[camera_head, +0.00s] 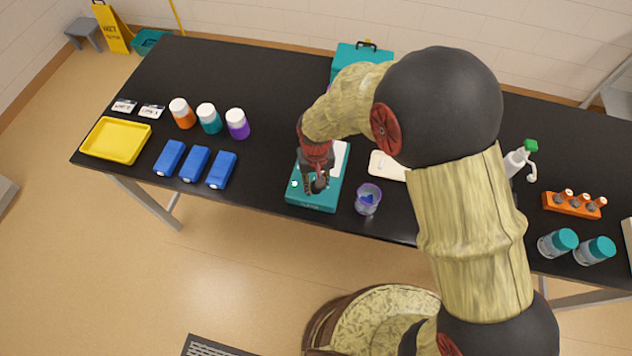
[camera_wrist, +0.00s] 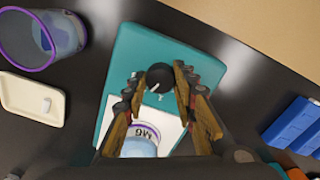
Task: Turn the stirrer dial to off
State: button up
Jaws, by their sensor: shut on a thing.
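The teal stirrer (camera_head: 308,200) sits near the front edge of the black table, mostly under my arm in the head view. In the wrist view the teal body (camera_wrist: 137,45) shows its white top plate and a black round dial (camera_wrist: 160,76) with a pale mark on it. My gripper (camera_wrist: 157,80) has its fingertips on both sides of the dial and is shut on it. In the head view my gripper (camera_head: 318,184) is low over the stirrer's front and hides the dial. A beaker (camera_wrist: 140,145) with a purple rim stands on the white plate, partly hidden by my gripper.
A purple-rimmed cup (camera_head: 367,199) stands close right of the stirrer, with a cream tray (camera_head: 386,165) behind it. Blue boxes (camera_head: 194,165) lie to the left, near a yellow tray (camera_head: 116,140) and capped bottles (camera_head: 208,118). A teal case (camera_head: 362,62) stands behind.

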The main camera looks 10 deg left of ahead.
jog(key=n, duration=0.4)
jog(key=shift+n, duration=0.3)
jog(key=n+p, duration=0.1)
jog(key=n, duration=0.3)
jog(key=shift+n, duration=0.3)
jog(key=n, duration=0.4)
jog(key=shift+a+n, duration=0.1)
jog(key=shift+n, duration=2)
jog(key=o, duration=1.2)
jog(key=shift+r, duration=0.1)
